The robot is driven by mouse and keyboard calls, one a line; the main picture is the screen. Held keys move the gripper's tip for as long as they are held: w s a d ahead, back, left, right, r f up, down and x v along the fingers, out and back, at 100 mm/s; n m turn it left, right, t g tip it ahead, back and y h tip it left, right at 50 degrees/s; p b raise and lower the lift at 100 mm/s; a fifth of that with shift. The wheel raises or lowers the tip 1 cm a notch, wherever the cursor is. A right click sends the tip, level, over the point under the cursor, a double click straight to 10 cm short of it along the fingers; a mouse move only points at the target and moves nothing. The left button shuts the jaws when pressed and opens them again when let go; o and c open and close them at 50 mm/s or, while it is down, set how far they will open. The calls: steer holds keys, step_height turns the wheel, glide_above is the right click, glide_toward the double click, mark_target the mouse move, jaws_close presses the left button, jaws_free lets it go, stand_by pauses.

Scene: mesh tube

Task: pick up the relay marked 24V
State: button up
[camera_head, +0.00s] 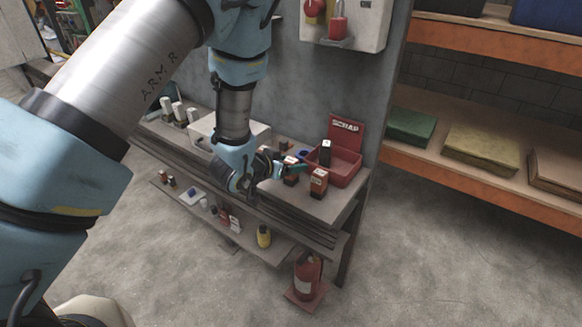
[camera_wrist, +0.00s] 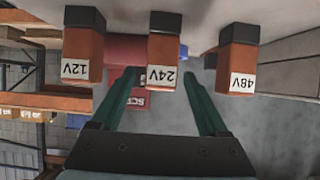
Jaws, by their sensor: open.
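The relay marked 24V (camera_wrist: 163,50) is orange with a black base and a white label. It shows upside down at the top middle of the wrist view, in line with the gap between my fingers. My gripper (camera_wrist: 160,78) is open, with one green finger on each side of that gap; nothing is held. How far the fingertips are from the relay is hard to tell. In the head view my gripper (camera_head: 298,166) is over the bench's right part, close to orange relays. Their markings are too small to read there.
The relays marked 12V (camera_wrist: 83,45) and 48V (camera_wrist: 237,58) stand left and right of the 24V one in the wrist view. A red scrap bin (camera_head: 345,172) sits behind on the bench (camera_head: 335,205). A white box and white items stand further left. The lower shelf holds small items.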

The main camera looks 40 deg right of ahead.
steer(key=shift+w+d+f, duration=0.1)
steer(key=shift+d+f, duration=0.1)
steer(key=shift+d, duration=0.1)
jaws_close()
stand_by(0.5)
